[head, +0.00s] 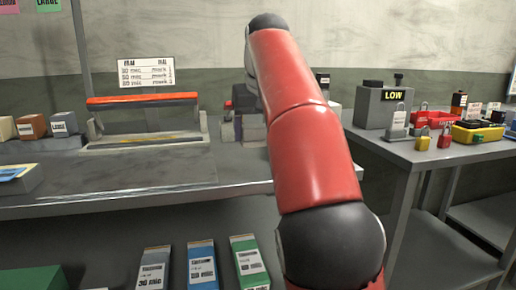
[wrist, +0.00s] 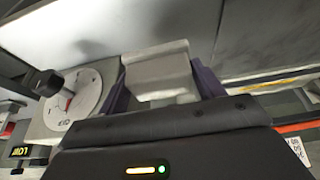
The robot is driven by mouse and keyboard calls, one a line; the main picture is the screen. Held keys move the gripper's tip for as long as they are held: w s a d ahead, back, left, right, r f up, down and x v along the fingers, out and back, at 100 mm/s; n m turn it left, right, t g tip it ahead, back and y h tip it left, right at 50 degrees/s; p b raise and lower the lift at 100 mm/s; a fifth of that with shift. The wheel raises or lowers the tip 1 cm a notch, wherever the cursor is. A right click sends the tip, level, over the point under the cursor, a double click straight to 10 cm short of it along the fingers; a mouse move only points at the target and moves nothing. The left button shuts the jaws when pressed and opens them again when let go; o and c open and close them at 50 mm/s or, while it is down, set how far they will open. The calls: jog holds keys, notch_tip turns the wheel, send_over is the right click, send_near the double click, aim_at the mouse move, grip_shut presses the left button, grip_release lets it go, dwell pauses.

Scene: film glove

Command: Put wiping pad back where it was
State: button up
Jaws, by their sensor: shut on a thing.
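In the wrist view my gripper (wrist: 163,84) has its two dark purple fingers closed on the sides of a pale grey, block-like wiping pad (wrist: 158,70). The pad sits between the fingertips, and its far edge shows a raised lip. Whether the pad touches anything beyond the fingers I cannot tell. In the head view my red arm stretches over the bench and hides the gripper and the pad.
A round dial gauge (wrist: 75,98) is close beside the fingers. The grey bench (head: 130,172) holds a sealer-like device with an orange bar (head: 140,99) and small boxes at left. A side table (head: 440,152) carries a LOW-marked box (head: 385,108) and padlocks.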

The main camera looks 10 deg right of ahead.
aim_at(258, 141)
notch_tip(258, 141, down, 5)
jog(key=shift+r+b, duration=0.2)
jog(key=shift+b, duration=0.6)
jog(key=shift+w+d+f, duration=0.15)
jog(key=shift+d+f, duration=0.05)
jog(key=shift+f, duration=0.2)
jog(key=shift+f, duration=0.2)
jog(key=o, duration=0.9)
jog(key=shift+o, duration=0.2)
jog(key=shift+f, duration=0.15)
jog(key=v, duration=0.2)
jog(key=p+v, duration=0.1)
jog(key=v, duration=0.5)
jog(key=shift+s+a+f+p, duration=0.15)
jog(key=shift+s+a+p, duration=0.15)
jog(key=shift+s, duration=0.15)
jog(key=s+f+t, duration=0.1)
jog(key=s+f, duration=2.4)
jog(key=f, duration=0.2)
jog(key=shift+d+f, duration=0.3)
